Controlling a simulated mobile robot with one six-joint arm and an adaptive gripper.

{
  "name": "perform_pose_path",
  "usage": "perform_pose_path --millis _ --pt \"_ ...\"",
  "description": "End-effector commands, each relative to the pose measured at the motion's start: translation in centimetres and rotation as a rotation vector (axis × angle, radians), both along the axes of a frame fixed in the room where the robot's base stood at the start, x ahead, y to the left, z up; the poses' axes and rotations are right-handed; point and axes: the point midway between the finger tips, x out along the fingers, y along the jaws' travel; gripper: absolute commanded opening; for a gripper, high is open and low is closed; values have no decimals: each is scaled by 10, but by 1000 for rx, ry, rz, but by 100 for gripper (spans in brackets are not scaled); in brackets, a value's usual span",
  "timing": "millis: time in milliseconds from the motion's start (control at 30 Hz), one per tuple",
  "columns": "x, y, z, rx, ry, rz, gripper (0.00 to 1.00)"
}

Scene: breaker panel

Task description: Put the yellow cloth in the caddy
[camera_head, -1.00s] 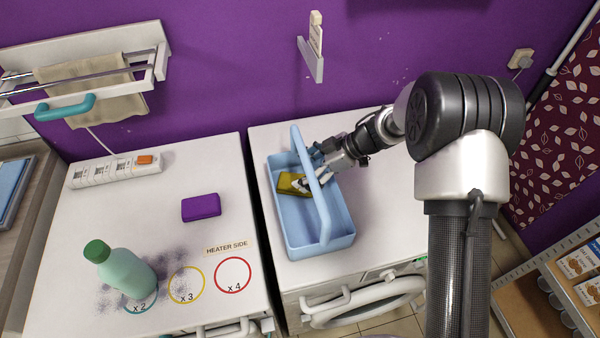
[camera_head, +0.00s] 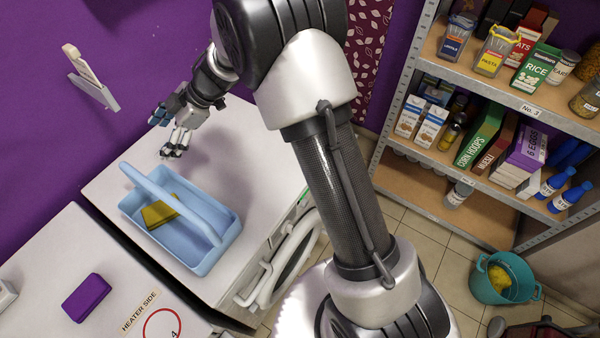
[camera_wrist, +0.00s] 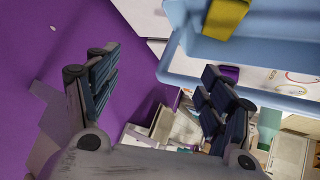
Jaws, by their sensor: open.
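A crumpled yellow cloth-like thing (camera_head: 500,277) lies in a teal bucket (camera_head: 478,283) on the floor at the right. The light blue caddy (camera_head: 205,259) stands on the white appliance top at the left. A flat yellow block-like piece (camera_head: 160,213) lies inside it, partly behind the handle; I cannot tell for certain whether it is cloth or sponge. It also shows in the wrist view (camera_wrist: 226,17), with the caddy's wall (camera_wrist: 250,52). My gripper (camera_head: 165,135) is open and empty, beyond the caddy's far end and apart from it; its spread fingers show in the wrist view (camera_wrist: 160,68).
A purple block (camera_head: 87,297) lies on the left white top. A loaded shelf unit (camera_head: 470,212) stands at the right, behind the bucket. Tiled floor (camera_head: 425,235) is open between the appliance and shelf.

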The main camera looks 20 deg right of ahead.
Motion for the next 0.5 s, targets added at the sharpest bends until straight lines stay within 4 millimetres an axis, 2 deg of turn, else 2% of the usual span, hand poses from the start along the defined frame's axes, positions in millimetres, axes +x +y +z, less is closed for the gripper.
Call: perform_pose_path --millis 33,133,200,267,300,367,400,467,500 --pt "20 -10 41 8 -98 -110 74" --pt "49 -46 111 5 -260 -365 74" --pt "54 -83 154 -9 -337 -552 74" --pt "48 -118 185 -26 -378 -711 74" --pt "38 -142 202 -41 -392 -816 74" --pt "15 -177 221 -65 -389 -966 74" --pt "-5 -198 230 -80 -373 -1062 74" --pt "-40 -227 235 -103 -325 -1196 74" --pt "-68 -243 234 -117 -278 -1278 74"
